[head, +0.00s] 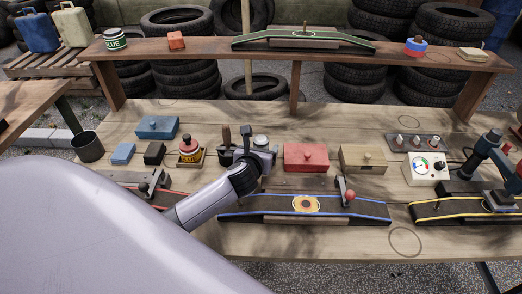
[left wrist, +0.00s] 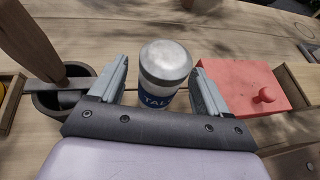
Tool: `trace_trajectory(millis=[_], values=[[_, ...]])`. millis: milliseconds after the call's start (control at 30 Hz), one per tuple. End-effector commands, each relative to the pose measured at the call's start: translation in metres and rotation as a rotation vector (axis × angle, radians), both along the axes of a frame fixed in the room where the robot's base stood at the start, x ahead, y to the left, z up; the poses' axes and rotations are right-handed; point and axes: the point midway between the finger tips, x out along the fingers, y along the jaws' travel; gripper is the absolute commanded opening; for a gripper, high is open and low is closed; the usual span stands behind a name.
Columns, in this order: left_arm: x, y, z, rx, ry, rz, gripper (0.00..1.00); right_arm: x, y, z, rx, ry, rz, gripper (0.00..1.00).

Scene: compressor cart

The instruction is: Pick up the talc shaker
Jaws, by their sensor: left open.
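The talc shaker (left wrist: 165,66) stands upright on the wooden table, with a domed silver lid and a blue label reading "TAL". In the head view its pale top (head: 261,141) shows just beyond my left gripper (head: 249,152), which hides its lower part. My left gripper is open, and in the left wrist view its two grey fingers (left wrist: 160,88) stand on either side of the shaker. Thin gaps seem to show between the fingers and the shaker; I cannot tell whether either touches. My right gripper is not in view.
A red box with a knob (head: 306,157) stands close right of the shaker. A black holder (left wrist: 62,92) with a wooden handle stands close left. A red-topped button (head: 190,150) is further left. A raised shelf (head: 345,52) spans the back. Blue-edged ramp (head: 270,205) lies in front.

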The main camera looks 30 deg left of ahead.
Motion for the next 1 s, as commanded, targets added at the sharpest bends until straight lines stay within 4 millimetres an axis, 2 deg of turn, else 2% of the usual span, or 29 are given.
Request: trace_trajectory(millis=[167,433,600,633,1000], values=[[0.0107,0.0038,-0.0049,-0.001,0.000,0.000,0.77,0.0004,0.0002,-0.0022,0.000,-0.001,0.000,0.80],[0.0115,0.0041,-0.0053,-0.001,0.000,-0.001,0.77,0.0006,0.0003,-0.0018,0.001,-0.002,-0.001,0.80],[0.0113,0.0040,-0.0053,-0.001,0.000,-0.001,0.22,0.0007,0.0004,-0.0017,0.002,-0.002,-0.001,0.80],[0.0113,0.0040,-0.0053,0.000,0.000,-0.001,0.18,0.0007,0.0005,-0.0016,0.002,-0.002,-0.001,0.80],[0.0117,0.0044,0.0007,0.001,-0.003,-0.001,0.18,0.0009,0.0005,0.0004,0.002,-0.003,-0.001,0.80]])
